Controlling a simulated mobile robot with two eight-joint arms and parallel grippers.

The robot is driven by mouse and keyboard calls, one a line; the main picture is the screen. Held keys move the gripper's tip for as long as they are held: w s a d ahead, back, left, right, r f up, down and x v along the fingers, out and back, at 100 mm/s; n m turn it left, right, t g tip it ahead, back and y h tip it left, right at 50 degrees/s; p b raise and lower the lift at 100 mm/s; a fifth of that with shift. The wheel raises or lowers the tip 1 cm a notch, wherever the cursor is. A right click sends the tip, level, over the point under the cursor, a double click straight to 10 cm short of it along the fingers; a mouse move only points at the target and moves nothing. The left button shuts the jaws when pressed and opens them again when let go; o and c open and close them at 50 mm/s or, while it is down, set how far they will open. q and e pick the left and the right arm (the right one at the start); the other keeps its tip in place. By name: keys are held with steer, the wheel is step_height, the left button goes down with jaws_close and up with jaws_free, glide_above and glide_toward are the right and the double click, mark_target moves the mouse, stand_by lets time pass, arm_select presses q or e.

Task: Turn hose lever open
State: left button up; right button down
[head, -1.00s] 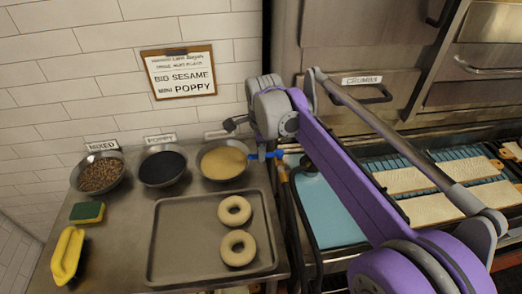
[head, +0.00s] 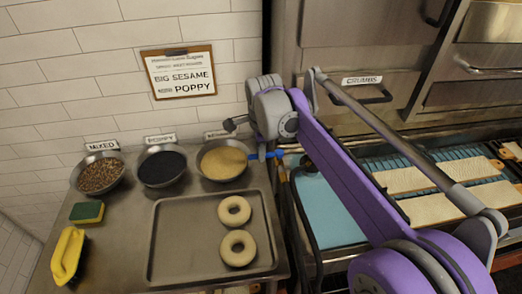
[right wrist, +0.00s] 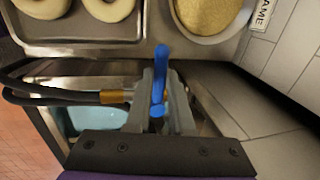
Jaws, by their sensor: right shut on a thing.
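The blue hose lever (right wrist: 160,75) shows in the right wrist view between the fingers of my right gripper (right wrist: 163,90). My right gripper is shut on it. The lever points away from the gripper, toward the table edge. A brass fitting (right wrist: 115,96) with dark hoses sits just left of the fingers. In the head view, the lever (head: 266,155) is a small blue bar below the end of my purple right arm, beside the sesame bowl. The valve body under the fingers is mostly hidden. My left gripper does not show.
The steel table holds a sesame bowl (head: 224,161), a poppy bowl (head: 162,167), a mixed-seed bowl (head: 98,174) and a tray (head: 180,265) with two bagels. A basin of blue water (head: 330,210) is at right.

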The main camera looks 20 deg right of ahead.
steer(key=shift+s, duration=0.1)
steer(key=shift+s+d+n+g+y+p, duration=0.4)
steer(key=shift+s+d+n, duration=0.5)
steer(key=shift+n, duration=2.05)
steer(key=shift+s+d+n+g+y+p, duration=0.15)
steer(key=shift+s+d+n+y, duration=0.75)
steer(key=shift+n, duration=2.1)
steer(key=shift+s+d+n+g+y+p, duration=0.1)
steer(key=shift+s+d+n+g+p, duration=0.3)
steer(key=shift+s+n, duration=1.7)
steer(key=shift+w+d+n, duration=0.15)
steer(key=shift+w+n, duration=0.65)
steer(key=shift+n, duration=0.15)
steer(key=c, duration=0.8)
jaws_free()
